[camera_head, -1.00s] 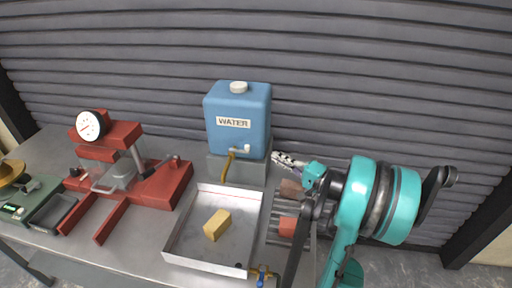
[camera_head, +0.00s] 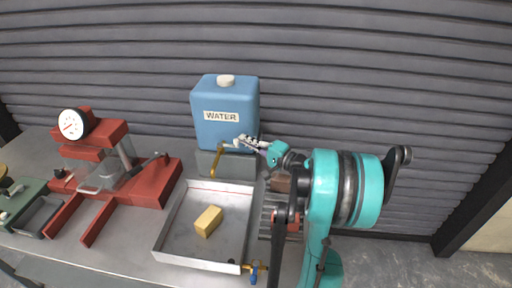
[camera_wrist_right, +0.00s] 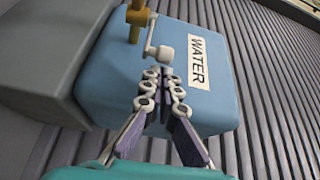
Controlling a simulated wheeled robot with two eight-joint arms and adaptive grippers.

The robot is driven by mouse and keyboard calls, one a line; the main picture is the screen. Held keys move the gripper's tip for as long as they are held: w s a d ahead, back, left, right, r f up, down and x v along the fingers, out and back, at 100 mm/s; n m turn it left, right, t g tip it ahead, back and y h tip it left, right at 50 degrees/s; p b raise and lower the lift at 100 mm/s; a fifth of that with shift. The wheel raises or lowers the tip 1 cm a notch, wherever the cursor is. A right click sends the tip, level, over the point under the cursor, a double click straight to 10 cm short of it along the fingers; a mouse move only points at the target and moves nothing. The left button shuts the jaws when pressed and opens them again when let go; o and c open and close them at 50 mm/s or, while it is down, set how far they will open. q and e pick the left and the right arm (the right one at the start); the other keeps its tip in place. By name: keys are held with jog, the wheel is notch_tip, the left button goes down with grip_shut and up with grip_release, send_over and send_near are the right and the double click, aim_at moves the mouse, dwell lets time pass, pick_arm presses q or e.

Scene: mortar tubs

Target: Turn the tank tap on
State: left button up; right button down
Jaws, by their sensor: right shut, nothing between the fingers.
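The blue water tank (camera_head: 226,100) with a white "WATER" label stands on a grey block at the back of the bench. It also shows in the right wrist view (camera_wrist_right: 110,75). Its tap has a brass spout (camera_head: 215,162) and a white lever (camera_head: 228,146) on the tank's lower front; the lever's end knob (camera_wrist_right: 164,54) shows in the wrist view. My right gripper (camera_head: 243,143) is shut and empty. In the wrist view its fingertips (camera_wrist_right: 162,76) are right at the knob; I cannot tell if they touch. My left gripper is out of view.
A metal tray (camera_head: 172,238) with a yellow block (camera_head: 208,221) lies in front of the tank. A red press with a dial (camera_head: 150,185) stands to the left. A small blue-handled valve (camera_head: 254,268) is by the tray's front corner. Grey corrugated shutter closes off the back.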

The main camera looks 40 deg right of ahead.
jog(key=shift+w, duration=0.4)
